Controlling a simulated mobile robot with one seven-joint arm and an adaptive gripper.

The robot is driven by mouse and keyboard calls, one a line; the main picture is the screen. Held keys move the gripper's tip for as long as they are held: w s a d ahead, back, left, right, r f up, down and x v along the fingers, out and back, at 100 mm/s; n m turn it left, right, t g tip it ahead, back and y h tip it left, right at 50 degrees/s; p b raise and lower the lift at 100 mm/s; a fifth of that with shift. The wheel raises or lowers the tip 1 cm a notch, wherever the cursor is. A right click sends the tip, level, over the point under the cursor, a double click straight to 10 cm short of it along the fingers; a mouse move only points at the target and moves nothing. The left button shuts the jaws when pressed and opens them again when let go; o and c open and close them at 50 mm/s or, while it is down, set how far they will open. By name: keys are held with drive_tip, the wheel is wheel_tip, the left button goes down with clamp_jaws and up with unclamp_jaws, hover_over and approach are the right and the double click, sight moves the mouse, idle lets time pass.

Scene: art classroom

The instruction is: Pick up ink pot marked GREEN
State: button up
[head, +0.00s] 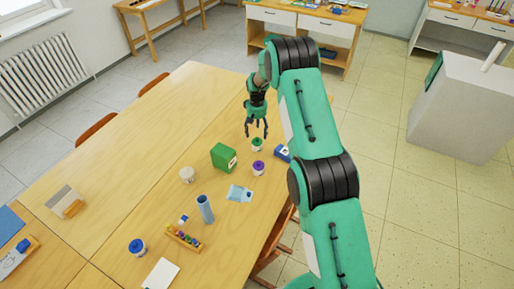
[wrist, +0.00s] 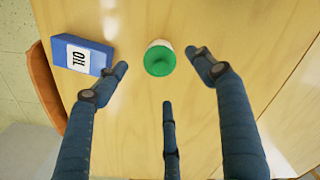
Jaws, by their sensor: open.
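The ink pot with a green lid (head: 257,144) stands upright on the wooden table, just below my gripper in the head view. In the wrist view the ink pot (wrist: 159,58) is seen from above, with its green top and part of its pale side showing. Its marking cannot be read. My gripper (head: 257,133) is open and empty above the table. In the wrist view my gripper's fingers (wrist: 162,65) spread to either side of the pot, with a third finger below it, and none visibly touches it.
In the head view a green box (head: 222,156) and a purple-lidded pot (head: 258,168) stand close by. The wooden table (head: 150,130) is clear toward the back left.

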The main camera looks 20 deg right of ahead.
sight(257, 138)
drive_tip(key=shift+f, duration=0.8)
drive_tip(key=shift+f, duration=0.1)
drive_tip(key=shift+d+f, duration=0.1)
drive_tip(key=shift+f, duration=2.4)
drive_tip(key=shift+w, duration=0.1)
clamp_jaws()
